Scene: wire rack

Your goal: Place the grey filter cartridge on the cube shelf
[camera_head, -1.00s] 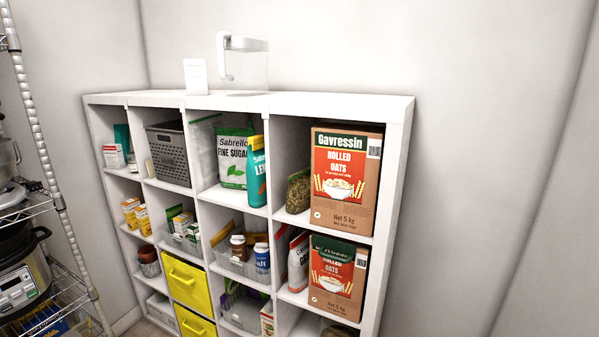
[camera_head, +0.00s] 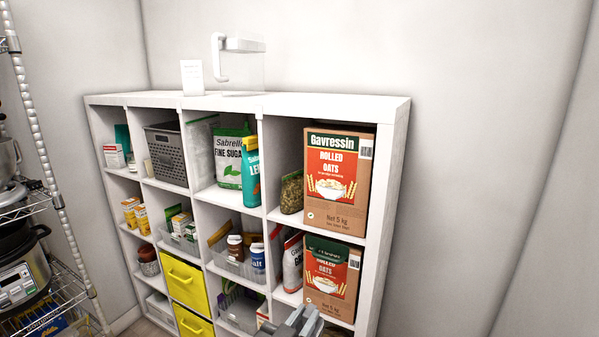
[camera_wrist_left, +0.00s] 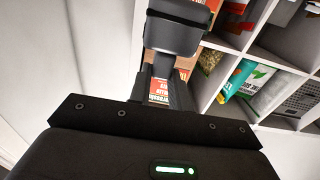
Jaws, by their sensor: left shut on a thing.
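The grey filter cartridge (camera_wrist_left: 173,34) is a dark grey block with a paler grey end, seen in the left wrist view. My left gripper (camera_wrist_left: 166,68) is shut on it. In the head view my left gripper (camera_head: 297,326) shows only as a grey piece at the bottom edge, in front of the lower right of the shelf; I cannot separate cartridge from gripper there. The white cube shelf (camera_head: 390,200) stands against the wall, its top board (camera_head: 330,104) bare on the right. My right gripper is not in view.
Large oats boxes (camera_head: 340,178), a sugar bag (camera_head: 228,155), a dark basket (camera_head: 165,155) and yellow bins (camera_head: 187,282) fill cubbies. A wire rack (camera_head: 62,200) stands left.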

